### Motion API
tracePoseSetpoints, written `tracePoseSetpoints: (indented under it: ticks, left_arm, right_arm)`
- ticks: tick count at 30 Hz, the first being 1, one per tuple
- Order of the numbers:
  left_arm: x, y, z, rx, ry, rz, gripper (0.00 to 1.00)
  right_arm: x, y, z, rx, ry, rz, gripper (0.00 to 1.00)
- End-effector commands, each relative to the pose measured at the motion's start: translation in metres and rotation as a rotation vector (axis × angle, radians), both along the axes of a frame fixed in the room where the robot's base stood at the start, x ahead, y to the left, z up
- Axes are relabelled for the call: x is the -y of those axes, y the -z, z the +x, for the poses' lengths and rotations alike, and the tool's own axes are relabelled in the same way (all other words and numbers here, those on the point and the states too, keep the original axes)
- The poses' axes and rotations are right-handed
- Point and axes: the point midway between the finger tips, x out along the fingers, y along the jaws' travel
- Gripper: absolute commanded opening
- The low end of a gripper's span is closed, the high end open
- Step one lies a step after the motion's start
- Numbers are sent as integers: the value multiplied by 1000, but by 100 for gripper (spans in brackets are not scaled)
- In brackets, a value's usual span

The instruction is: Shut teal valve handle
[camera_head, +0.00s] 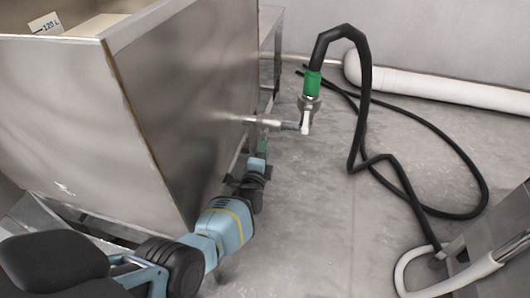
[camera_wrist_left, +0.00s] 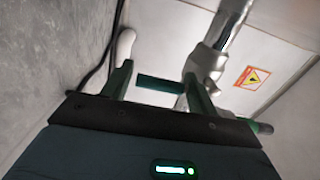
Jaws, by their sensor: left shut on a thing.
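A metal outlet pipe (camera_head: 265,121) sticks out from the side of a steel tank (camera_head: 190,95). In the left wrist view the pipe (camera_wrist_left: 228,28) leads to a metal valve body (camera_wrist_left: 205,65). The teal valve handle (camera_wrist_left: 158,84) lies crosswise between my two fingers in that view. My left gripper (camera_head: 262,147) is below the pipe, close to the tank side; it also shows in the wrist view (camera_wrist_left: 158,92). It is shut on the handle. In the head view the handle is small and hard to tell from the fingertips. My right gripper is not in view.
A black hose with a green coupling (camera_head: 312,83) hangs at the pipe's end and loops over the floor (camera_head: 330,215). A white pipe (camera_head: 440,88) runs along the back wall. A grey metal unit (camera_head: 490,240) stands at the right. A warning label (camera_wrist_left: 252,78) shows near the valve.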

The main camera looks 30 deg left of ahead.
Motion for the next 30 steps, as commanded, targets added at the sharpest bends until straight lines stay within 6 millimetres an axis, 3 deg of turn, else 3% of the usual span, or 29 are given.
tracePoseSetpoints:
  ticks: [8,9,13,23,30]
  left_arm:
    - [-1,2,-1,-6,1,9,18]
    - [-1,2,-1,-6,1,9,60]
    - [-1,1,-1,-4,0,7,77]
    - [0,0,-3,-2,0,4,77]
    - [9,-4,-33,-1,0,3,77]
  right_arm:
    - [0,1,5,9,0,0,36]
    - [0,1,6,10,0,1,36]
    - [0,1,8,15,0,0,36]
    - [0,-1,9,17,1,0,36]
    - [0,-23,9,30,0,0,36]
